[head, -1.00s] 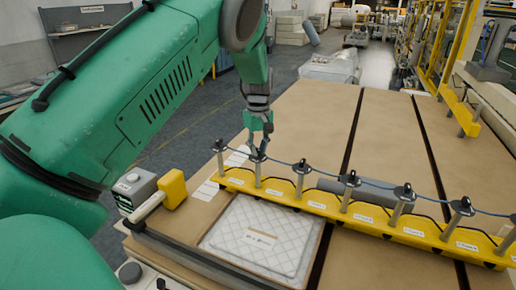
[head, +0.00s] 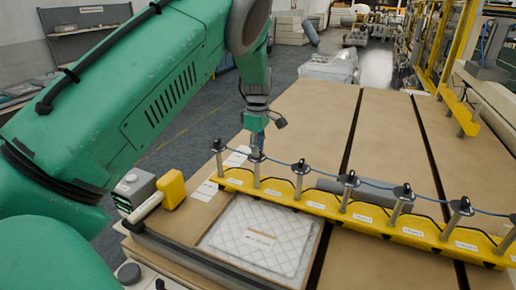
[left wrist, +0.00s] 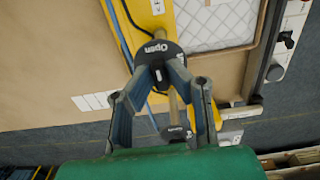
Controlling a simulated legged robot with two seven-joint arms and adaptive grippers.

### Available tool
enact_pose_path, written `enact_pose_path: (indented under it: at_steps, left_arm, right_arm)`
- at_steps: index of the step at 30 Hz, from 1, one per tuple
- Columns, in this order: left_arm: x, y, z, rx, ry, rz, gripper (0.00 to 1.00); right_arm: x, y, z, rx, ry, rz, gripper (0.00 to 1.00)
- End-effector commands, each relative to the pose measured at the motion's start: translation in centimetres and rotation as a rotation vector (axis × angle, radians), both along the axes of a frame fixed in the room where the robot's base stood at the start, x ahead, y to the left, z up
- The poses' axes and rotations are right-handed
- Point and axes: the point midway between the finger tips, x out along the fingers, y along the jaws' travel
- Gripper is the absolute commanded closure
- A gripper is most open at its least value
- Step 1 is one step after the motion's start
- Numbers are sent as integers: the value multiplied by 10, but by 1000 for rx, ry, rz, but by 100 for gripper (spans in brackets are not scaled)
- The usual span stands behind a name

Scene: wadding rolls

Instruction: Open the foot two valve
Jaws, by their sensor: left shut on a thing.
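A yellow rail (head: 375,222) carries a row of grey valve posts with black tops, linked by a blue hose. My left gripper (head: 257,153) is down at the second valve from the left (head: 257,177) and hides its top. In the left wrist view my left gripper (left wrist: 159,68) is shut on the black valve knob (left wrist: 158,50), which reads "Open". A second black-topped valve (left wrist: 176,131) shows between the finger links, apart from the fingertips. The white labels on the rail are too small to read. My right gripper is not in view.
A quilted white pad (head: 262,235) lies in a recess in front of the rail. A yellow-ended handle (head: 172,189) and a grey box (head: 134,187) stand at left. A grey roll (head: 375,193) lies behind the rail. The brown table behind is mostly clear.

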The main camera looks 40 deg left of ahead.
Motion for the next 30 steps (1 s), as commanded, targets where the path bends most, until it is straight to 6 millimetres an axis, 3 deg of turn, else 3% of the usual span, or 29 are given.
enact_pose_path:
  at_steps: [12, 13, 15, 25, 30]
  left_arm:
    - [-6, 3, -5, 0, 16, 13, 100]
    - [-6, 3, -5, 0, 16, 13, 83]
    - [-6, 3, -5, 0, 16, 12, 66]
    - [-2, -1, 2, 2, 6, 9, 66]
    - [-2, -1, 24, 3, 2, 8, 66]
  right_arm:
    - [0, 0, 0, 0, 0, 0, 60]
    - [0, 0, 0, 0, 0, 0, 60]
    - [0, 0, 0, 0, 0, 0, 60]
    - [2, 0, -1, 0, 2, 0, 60]
    - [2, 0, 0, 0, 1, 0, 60]
